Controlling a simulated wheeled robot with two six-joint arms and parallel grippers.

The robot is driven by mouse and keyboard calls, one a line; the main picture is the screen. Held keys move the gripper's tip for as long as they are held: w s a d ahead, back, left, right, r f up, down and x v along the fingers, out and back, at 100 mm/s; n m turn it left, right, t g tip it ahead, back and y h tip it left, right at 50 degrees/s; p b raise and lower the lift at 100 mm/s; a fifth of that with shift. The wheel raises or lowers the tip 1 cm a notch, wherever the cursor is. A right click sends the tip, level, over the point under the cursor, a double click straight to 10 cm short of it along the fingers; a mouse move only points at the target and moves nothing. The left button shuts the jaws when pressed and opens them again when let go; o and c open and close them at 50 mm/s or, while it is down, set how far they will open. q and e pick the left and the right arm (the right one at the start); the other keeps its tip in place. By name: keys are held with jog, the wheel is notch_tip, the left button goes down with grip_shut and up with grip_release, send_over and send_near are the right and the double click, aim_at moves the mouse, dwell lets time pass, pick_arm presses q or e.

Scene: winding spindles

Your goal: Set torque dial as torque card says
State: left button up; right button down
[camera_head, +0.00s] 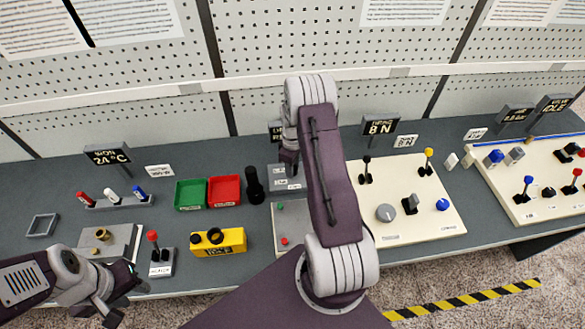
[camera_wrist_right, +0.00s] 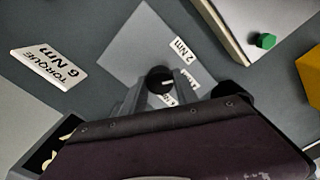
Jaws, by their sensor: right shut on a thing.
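The torque card (camera_wrist_right: 50,67) reads "TORQUE 6 Nm" and lies on the table in the right wrist view. The torque dial (camera_wrist_right: 160,79) is a round black knob with a pale mark, on a grey plate (camera_wrist_right: 138,38). One label on the plate reads "2 Nm"; others by the knob are partly hidden by my gripper. My right gripper (camera_wrist_right: 150,92) is shut on the dial, a finger on each side. In the head view the plate (camera_head: 278,171) shows beside my right arm, and the dial is hidden. My left gripper (camera_head: 122,303) is open and empty at the table's front left.
Green (camera_head: 190,194) and red (camera_head: 224,190) trays, a black cylinder (camera_head: 254,186) and a yellow box (camera_head: 218,243) stand left of my right arm. A cream panel (camera_head: 420,225) with levers and knobs is to its right. A red-knobbed lever (camera_head: 154,238) stands near my left gripper.

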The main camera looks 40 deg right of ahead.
jog(key=m, duration=0.4)
jog(key=shift+w+d+r+m+b, duration=0.1)
jog(key=shift+m+b, duration=0.2)
jog(key=m, duration=0.4)
jog(key=shift+m, duration=0.3)
jog(key=m, duration=0.4)
jog(key=shift+w+r+b, duration=0.1)
jog(key=shift+b, duration=0.3)
jog(key=shift+m, duration=2.1)
jog(key=c, duration=1.1)
grip_release()
jog(key=shift+o, duration=0.8)
